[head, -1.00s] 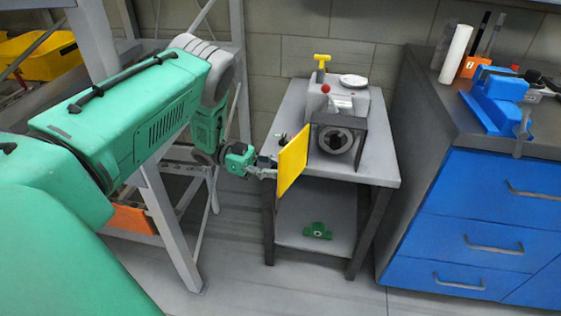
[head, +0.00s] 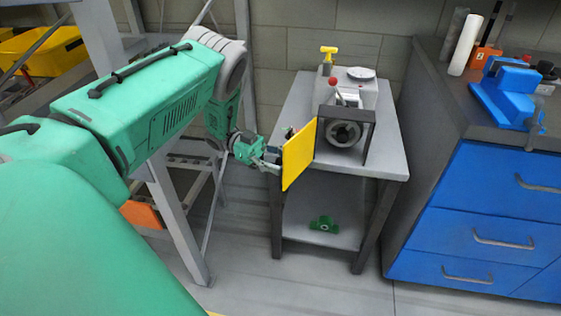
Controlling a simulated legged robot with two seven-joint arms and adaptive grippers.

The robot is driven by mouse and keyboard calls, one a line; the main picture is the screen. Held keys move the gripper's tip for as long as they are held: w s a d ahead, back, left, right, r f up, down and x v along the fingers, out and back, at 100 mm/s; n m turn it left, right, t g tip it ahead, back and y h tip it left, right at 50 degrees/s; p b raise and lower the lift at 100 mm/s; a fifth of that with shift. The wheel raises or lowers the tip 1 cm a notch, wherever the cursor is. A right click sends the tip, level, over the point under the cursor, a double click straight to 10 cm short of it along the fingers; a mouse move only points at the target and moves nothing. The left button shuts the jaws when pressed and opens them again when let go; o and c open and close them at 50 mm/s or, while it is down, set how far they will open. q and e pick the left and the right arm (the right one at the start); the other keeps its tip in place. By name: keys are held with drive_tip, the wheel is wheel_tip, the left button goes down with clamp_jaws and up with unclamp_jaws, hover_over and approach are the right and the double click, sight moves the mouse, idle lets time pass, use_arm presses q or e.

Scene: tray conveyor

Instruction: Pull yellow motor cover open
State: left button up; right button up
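The yellow motor cover (head: 299,155) is a flat panel in the head view, standing swung out at the left of the dark square frame (head: 368,140) on the grey motor (head: 362,97). The round motor face (head: 344,133) is exposed inside that frame. My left gripper (head: 270,161) is at the cover's left side, by its outer face. Its fingertips are small and partly merge with the cover's edge, so I cannot tell whether they grip it. My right gripper is out of view.
The motor stands on a grey table (head: 395,155) with a green part (head: 324,224) on its lower shelf. A blue drawer cabinet (head: 480,205) with a blue vise (head: 505,92) stands at right. A metal rack (head: 165,205) stands at left, close to my arm.

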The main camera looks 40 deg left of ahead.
use_arm(q)
drive_tip(key=shift+a, duration=0.25)
drive_tip(key=a, duration=0.7)
drive_tip(key=shift+s, duration=0.45)
drive_tip(key=shift+f, duration=0.1)
drive_tip(key=shift+f, duration=0.1)
